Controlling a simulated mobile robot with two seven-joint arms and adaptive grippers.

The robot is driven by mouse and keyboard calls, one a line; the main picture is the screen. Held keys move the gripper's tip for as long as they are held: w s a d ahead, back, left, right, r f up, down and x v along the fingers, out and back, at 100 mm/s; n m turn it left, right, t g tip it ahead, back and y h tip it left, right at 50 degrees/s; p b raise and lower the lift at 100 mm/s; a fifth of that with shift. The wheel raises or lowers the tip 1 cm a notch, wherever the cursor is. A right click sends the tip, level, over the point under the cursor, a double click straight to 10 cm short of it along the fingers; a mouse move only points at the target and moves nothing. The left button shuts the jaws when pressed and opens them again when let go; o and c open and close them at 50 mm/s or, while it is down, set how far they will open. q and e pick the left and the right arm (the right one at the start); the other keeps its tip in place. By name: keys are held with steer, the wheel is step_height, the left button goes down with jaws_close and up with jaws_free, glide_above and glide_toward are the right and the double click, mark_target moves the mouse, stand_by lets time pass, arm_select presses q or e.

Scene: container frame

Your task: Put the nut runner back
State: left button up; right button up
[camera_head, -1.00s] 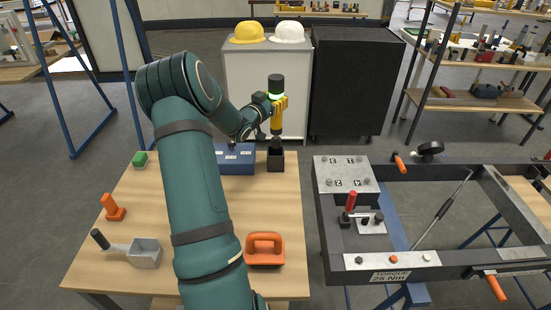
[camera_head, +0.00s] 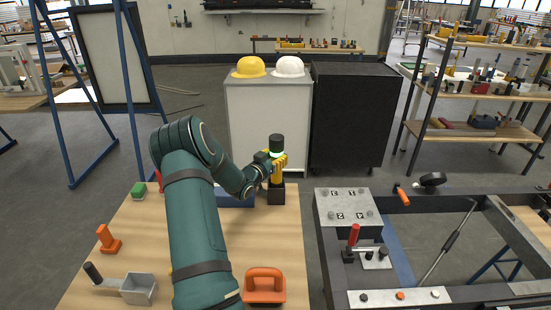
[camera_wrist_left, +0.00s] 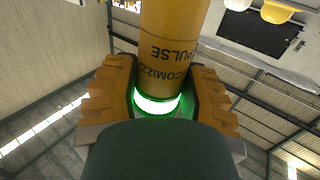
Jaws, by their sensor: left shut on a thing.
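The nut runner is a yellow upright tool with a dark cap (camera_head: 276,143) and a glowing green ring. My left gripper (camera_head: 275,165) is shut around its yellow body. In the left wrist view the yellow body (camera_wrist_left: 180,45) stands between the gripper's two finger pads (camera_wrist_left: 158,95), with the green ring and dark cap nearer the camera. A black square holder (camera_head: 276,194) stands on the wooden table (camera_head: 285,235) directly under the nut runner. The tool's lower end is down at the holder and hidden; how deep it sits I cannot tell. My right gripper is out of view.
A blue box (camera_head: 236,198) stands just left of the holder, partly behind my arm. An orange-handled tool (camera_head: 265,284) is at the table's front. A metal frame (camera_head: 330,235) with a clamp stands to the right. A cabinet with helmets (camera_head: 268,120) is behind.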

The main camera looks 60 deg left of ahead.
arm_select(q)
steer(key=shift+r, duration=0.2)
steer(key=shift+f, duration=0.15)
steer(key=o, duration=1.2)
steer(key=shift+d, duration=0.1)
steer(key=v, duration=1.2)
steer(key=shift+p, duration=0.35)
